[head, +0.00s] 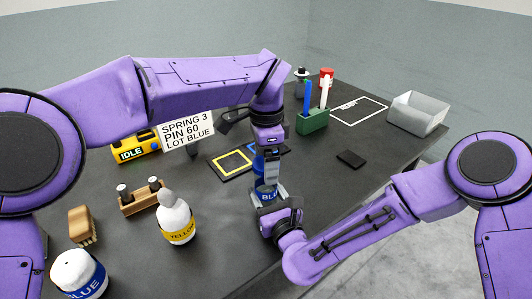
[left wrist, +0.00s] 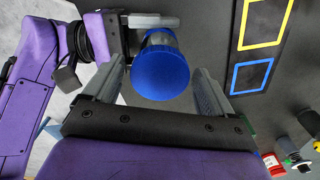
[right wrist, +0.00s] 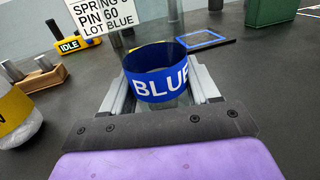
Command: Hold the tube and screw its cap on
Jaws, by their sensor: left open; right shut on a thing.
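The tube (head: 263,190) is clear with a blue band lettered BLUE; it stands near the front of the table. My right gripper (right wrist: 166,100) is shut on the tube around this band (right wrist: 160,85). The blue cap (left wrist: 160,76) shows from above as a round disc at the tube's top in the left wrist view. My left gripper (left wrist: 163,88) is above the tube, open, with one finger on each side of the cap and gaps between. I cannot tell whether the cap is seated on the thread.
A black mat with yellow and blue outlines (head: 216,171) lies behind the tube. A yellow-labelled bottle (head: 176,220) and wooden peg block (head: 142,203) stand left. A green marker holder (head: 312,123) and pale bin (head: 418,113) stand at the right. A sign (head: 187,130) is behind.

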